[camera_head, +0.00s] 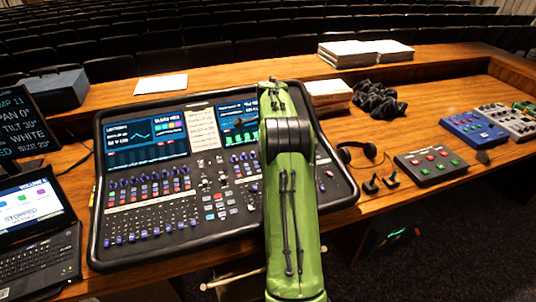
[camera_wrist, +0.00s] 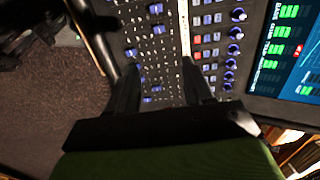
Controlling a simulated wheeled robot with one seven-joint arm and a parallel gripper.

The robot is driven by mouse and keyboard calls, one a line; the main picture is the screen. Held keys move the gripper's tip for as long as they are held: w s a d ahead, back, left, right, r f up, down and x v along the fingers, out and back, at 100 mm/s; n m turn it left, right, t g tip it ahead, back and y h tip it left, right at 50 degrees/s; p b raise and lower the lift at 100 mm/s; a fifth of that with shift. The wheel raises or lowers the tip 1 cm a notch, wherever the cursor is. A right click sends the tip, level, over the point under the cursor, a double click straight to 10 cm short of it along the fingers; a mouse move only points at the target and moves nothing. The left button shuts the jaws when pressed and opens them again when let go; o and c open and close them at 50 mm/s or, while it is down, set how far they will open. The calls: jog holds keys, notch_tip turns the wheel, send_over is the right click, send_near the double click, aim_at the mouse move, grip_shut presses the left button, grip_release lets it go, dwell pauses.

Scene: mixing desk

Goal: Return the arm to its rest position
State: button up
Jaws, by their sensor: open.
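My green arm (camera_head: 291,200) reaches forward over the right part of the mixing desk (camera_head: 172,207) in the head view. Its end hides the gripper there. In the wrist view my gripper (camera_wrist: 160,78) shows two dark fingers standing apart with nothing held between them. Beyond the fingers lie the desk's blue knobs, faders and buttons, with a lit screen (camera_wrist: 300,55) at the right. I cannot tell the exact gap between the fingertips and the desk surface.
A laptop (camera_head: 38,235) and a monitor (camera_head: 22,122) stand at the left. Right of the desk lie headphones (camera_head: 357,152), a grey button box (camera_head: 431,165), a blue box (camera_head: 473,130) and a black cable heap (camera_head: 378,102). Paper stacks (camera_head: 365,52) lie at the back.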

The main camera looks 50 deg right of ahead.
dwell(0.3)
jog(key=a+r+n+t, duration=0.1)
jog(key=a+r+n, duration=0.5)
jog(key=a+r, duration=0.45)
jog(key=s+a+r+n+t, duration=0.15)
jog(key=s+a+n, duration=0.25)
jog(key=a, duration=0.4)
jog(key=s+a+r+n, duration=0.3)
jog(key=a, duration=0.4)
jog(key=s+a+f+n+t, duration=0.1)
jog(key=s+a+f+n, duration=0.1)
jog(key=s+a+n, duration=0.3)
jog(key=s+a+f+n+t, duration=0.1)
jog(key=s+a+n, duration=0.4)
jog(key=s, duration=0.6)
jog(key=shift+a+f+n+y, duration=0.3)
jog(key=shift+a+f+n, duration=0.1)
jog(key=shift+s, duration=0.1)
